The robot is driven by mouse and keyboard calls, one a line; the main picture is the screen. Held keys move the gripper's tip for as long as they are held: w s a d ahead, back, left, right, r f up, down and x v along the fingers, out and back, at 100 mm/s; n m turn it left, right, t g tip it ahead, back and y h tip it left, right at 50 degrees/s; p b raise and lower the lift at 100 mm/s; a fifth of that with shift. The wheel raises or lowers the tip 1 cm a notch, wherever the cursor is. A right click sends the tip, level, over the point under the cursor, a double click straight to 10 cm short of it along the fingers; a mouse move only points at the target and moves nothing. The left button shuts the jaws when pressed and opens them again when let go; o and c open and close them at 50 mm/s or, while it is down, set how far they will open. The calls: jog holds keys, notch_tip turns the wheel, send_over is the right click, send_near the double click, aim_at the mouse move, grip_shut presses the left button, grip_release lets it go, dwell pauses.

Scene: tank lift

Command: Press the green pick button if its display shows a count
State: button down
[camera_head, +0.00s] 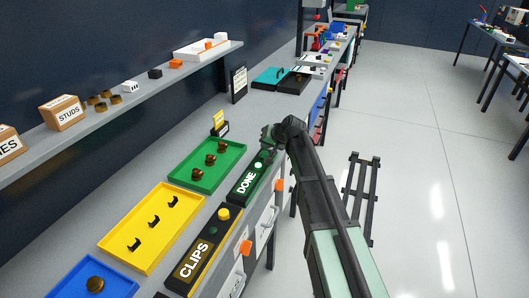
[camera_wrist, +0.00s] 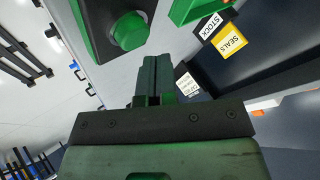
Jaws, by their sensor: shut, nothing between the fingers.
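The green-edged button panel (camera_head: 246,183) beside the green tray reads "DONE" in white; I see no number on it. A round pale green spot (camera_head: 258,165) shows on it near my gripper. In the wrist view the round green button (camera_wrist: 129,31) stands out from its dark plate, left of my fingers. My gripper (camera_head: 268,143) is over the far end of that panel, and its fingers (camera_wrist: 155,68) are shut with nothing between them. I cannot tell any contact with the button. My gripper partly hides the panel's far end.
The green tray (camera_head: 184,178) holds several brown parts. Nearer are a yellow tray (camera_head: 124,238), a blue tray (camera_head: 122,283) and a "CLIPS" panel (camera_head: 185,274) with a yellow button (camera_head: 223,213). A small yellow sign (camera_head: 218,119) stands behind the green tray. Open floor (camera_head: 420,190) lies right.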

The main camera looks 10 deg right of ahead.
aim_at(266, 152)
jog(key=shift+r, duration=0.1)
notch_tip(266, 152, up, 5)
jog(key=p, duration=0.5)
dwell(0.5)
